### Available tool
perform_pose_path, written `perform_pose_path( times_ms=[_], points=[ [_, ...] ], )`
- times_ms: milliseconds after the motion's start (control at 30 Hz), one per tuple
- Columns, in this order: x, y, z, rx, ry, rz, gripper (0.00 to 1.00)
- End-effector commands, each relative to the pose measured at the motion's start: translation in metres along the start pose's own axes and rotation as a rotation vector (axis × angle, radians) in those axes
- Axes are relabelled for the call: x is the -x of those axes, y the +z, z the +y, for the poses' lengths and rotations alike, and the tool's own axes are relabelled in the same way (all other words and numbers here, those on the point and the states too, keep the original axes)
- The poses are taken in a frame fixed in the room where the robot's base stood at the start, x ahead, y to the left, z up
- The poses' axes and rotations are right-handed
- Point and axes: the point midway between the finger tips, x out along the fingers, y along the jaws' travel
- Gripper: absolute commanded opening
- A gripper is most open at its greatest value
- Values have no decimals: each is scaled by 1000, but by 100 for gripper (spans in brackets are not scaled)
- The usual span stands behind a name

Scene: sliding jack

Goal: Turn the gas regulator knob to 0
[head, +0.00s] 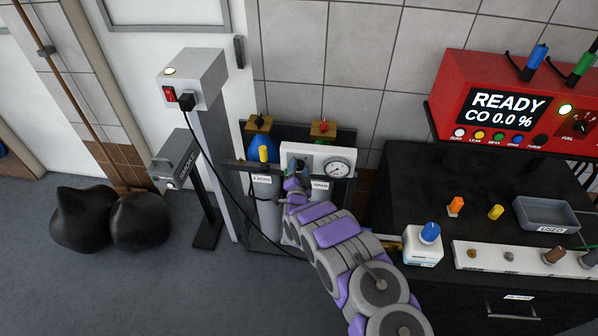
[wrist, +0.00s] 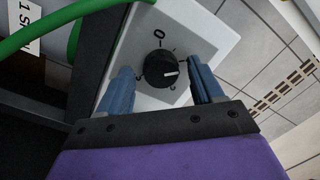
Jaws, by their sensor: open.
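The black regulator knob (wrist: 157,72) sits on a white plate (wrist: 200,36) in the wrist view. A 0 is printed above the knob. The knob's white mark points to the right, away from the 0. My gripper (wrist: 159,65) is open, with one blue finger on each side of the knob; I cannot tell whether either finger touches it. In the head view, the white regulator panel (head: 313,153) has a round gauge (head: 338,168) at its right. My gripper (head: 296,172) is at the panel's left part and largely hides the knob.
Gas cylinders (head: 268,188) stand in a dark rack below the panel. A grey post with a black cable (head: 211,130) is to the left. A black cabinet with a red analyser (head: 505,105) is to the right. A green hose (wrist: 50,32) crosses the wrist view's upper left.

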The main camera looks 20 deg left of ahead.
Motion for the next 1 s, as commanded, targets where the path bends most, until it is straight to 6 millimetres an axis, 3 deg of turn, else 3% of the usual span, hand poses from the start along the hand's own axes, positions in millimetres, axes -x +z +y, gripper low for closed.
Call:
perform_pose_path(
  times_ms=[167,767,1000],
  points=[
    [0,0,0,0,0,0,66],
    [0,0,1,-1,2,-1,10],
    [0,0,1,20,5,-2,10]
  ],
)
